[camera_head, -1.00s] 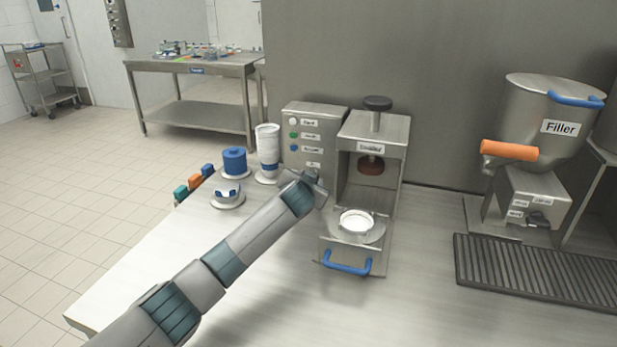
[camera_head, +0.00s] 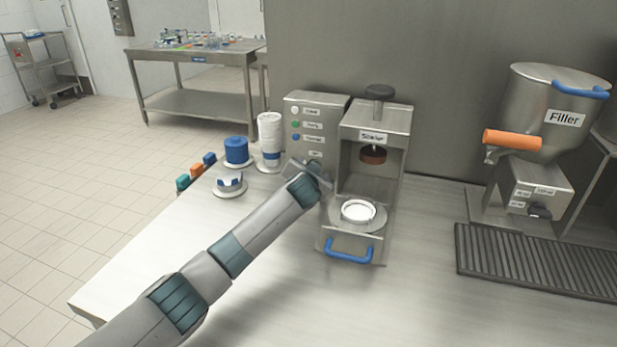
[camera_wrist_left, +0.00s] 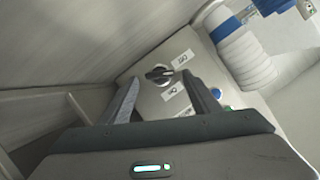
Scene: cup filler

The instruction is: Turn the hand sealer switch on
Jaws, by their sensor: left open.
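The sealer (camera_head: 375,150) stands on the table with a control box (camera_head: 318,105) on its left side. In the left wrist view, the switch (camera_wrist_left: 158,75) is a dark rotary knob on a pale metal panel, between labels reading Off and On. I cannot tell clearly which label it points at. My left gripper (camera_wrist_left: 161,84) is open, its two fingers on either side of the knob in that view; contact cannot be made out. In the head view my left gripper (camera_head: 318,175) is at the lower part of the control box and hides the switch. My right gripper is not in view.
A white cup stack (camera_head: 269,135) and a blue cylinder (camera_head: 236,150) stand left of the box. A round white cup (camera_head: 358,211) sits in the sealer's drawer, which has a blue handle (camera_head: 349,252). The filler (camera_head: 555,110) and a drain grate (camera_head: 530,260) are at right.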

